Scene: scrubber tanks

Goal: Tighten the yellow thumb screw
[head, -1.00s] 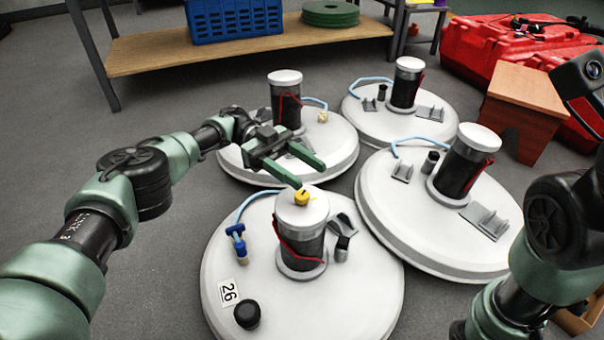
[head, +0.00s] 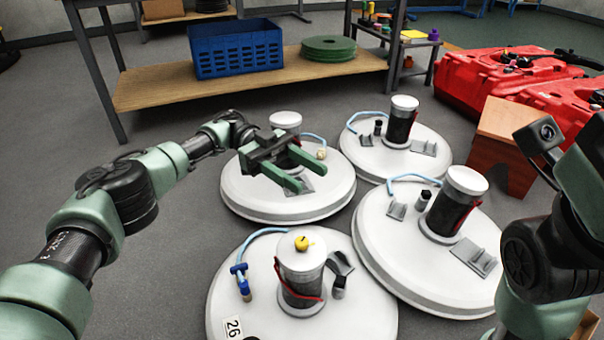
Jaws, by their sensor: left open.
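The yellow thumb screw (head: 303,243) sits on the white cap of the nearest tank's dark cylinder (head: 302,281). That cylinder stands on the round white tank lid (head: 245,310) labelled 26. My left gripper (head: 307,176) is open and empty, its two green fingers apart. In the picture it lies above the screw, in front of the back-left tank lid (head: 250,203), and does not touch the screw. My right arm shows at the right edge, but its gripper is not in view.
Two more white tank lids (head: 374,232) (head: 385,160) with dark cylinders stand to the right and behind. A wooden stool (head: 500,150) and red cases (head: 500,85) are at the right. A shelf with a blue crate (head: 238,50) and green discs (head: 328,48) stands behind.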

